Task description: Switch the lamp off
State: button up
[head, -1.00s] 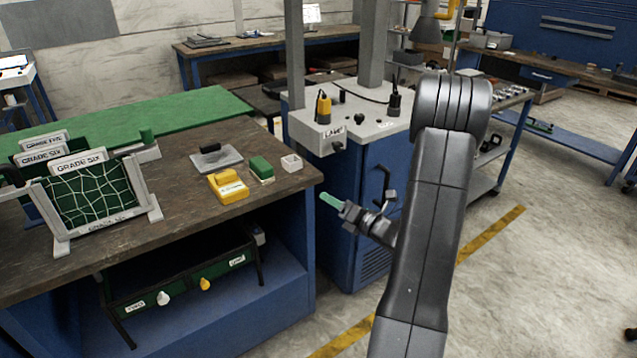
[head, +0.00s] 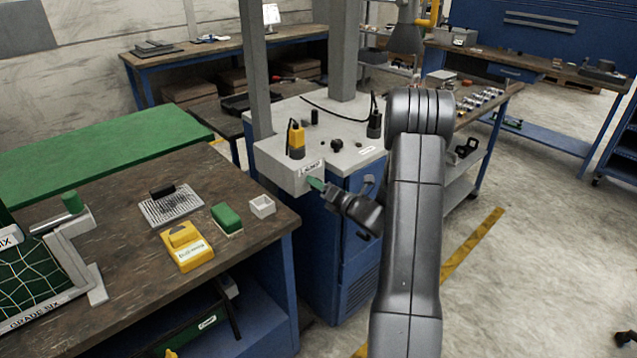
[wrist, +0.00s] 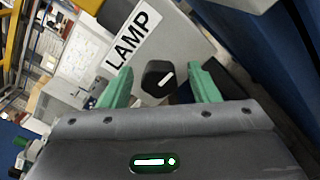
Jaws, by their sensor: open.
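The lamp switch is a black knob (wrist: 158,78) with a white mark, on the front face of a grey box labelled LAMP (wrist: 134,40) in the wrist view. My gripper (wrist: 160,88) is open, with one green finger on each side of the knob; whether they touch it I cannot tell. In the head view my gripper (head: 316,184) is at the front of the grey cabinet top, by the label plate (head: 312,167). The knob is hidden there behind my gripper.
The blue cabinet (head: 345,260) carries a grey top with a yellow-and-black device (head: 296,140) and black knobs.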

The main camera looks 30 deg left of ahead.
jog(key=shift+w+a, duration=0.15)
jog(key=shift+a, duration=0.3)
jog(key=shift+c, duration=0.2)
jog(key=c, duration=0.9)
